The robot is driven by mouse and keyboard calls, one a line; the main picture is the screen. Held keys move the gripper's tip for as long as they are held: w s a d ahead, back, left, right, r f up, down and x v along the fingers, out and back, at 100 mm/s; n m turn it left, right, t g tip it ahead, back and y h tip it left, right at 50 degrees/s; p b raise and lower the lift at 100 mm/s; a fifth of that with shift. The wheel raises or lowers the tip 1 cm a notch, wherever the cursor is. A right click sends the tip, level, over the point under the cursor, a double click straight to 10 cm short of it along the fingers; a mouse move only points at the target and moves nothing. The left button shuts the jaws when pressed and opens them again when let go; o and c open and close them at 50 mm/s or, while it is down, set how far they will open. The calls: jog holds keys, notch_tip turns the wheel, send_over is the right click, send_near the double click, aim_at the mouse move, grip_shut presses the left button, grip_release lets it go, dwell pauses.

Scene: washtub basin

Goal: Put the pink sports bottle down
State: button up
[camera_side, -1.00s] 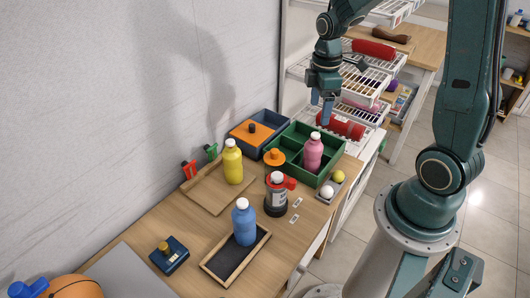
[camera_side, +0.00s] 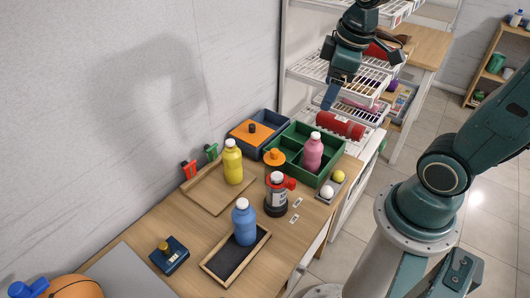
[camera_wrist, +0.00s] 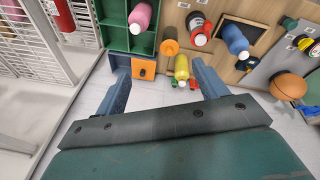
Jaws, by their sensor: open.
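The pink sports bottle (camera_side: 312,153) with a white cap stands upright in a compartment of the green divided tray (camera_side: 331,172). In the wrist view the pink bottle (camera_wrist: 140,17) shows at the top, inside the green tray (camera_wrist: 113,40). My gripper (camera_side: 328,104) is above and behind the tray, clear of the bottle. In the wrist view its two blue fingers (camera_wrist: 158,84) are spread wide with nothing between them.
A yellow bottle (camera_side: 233,162) stands on a wooden tray, and a blue bottle (camera_side: 243,222) on a dark framed tray. A blue-and-orange box (camera_side: 250,134) adjoins the green tray. A white wire rack (camera_side: 350,84) stands behind the table.

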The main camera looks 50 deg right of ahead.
jog(key=s+a+r+m+t, duration=0.2)
jog(key=s+a+r+m, duration=0.2)
jog(key=s, duration=0.4)
jog(key=shift+a+r+t, duration=0.3)
jog(key=shift+a+t, duration=0.05)
jog(key=shift+t, duration=0.05)
dwell(0.9)
